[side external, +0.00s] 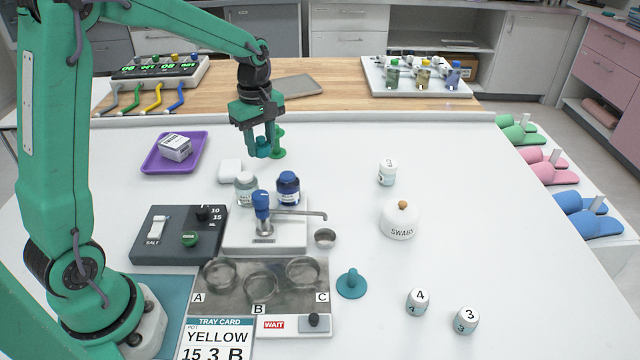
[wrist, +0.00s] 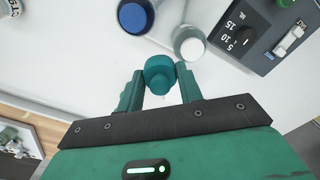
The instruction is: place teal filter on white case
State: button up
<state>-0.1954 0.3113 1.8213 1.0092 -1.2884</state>
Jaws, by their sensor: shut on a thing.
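My gripper (side external: 262,142) is shut on the teal filter (side external: 263,149), a small teal rounded piece. In the wrist view the filter (wrist: 160,74) sits between the two fingertips (wrist: 160,90). The white case (side external: 230,170) is a small, pale, rounded block on the white table, below and left of my gripper in the side view. Nothing shows on top of it. The filter is apart from the case; its exact height above the table is hard to tell. I cannot make out the case in the wrist view.
A white-lidded jar (side external: 246,187) and a blue-lidded jar (side external: 288,188) stand near the case. A purple tray (side external: 150,166) lies left. Another teal knobbed disc (side external: 351,286) lies front right.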

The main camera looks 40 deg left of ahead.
jog(key=shift+s+a+n, duration=0.5)
jog(key=shift+a, duration=1.35)
send_over(229, 166)
notch_tip(229, 166, down, 7)
jog(key=shift+r, duration=0.1)
jog(key=shift+f, duration=2)
jog(key=shift+f, duration=0.15)
jog(key=o, duration=1)
notch_tip(229, 166, up, 12)
jog(key=shift+r, duration=0.2)
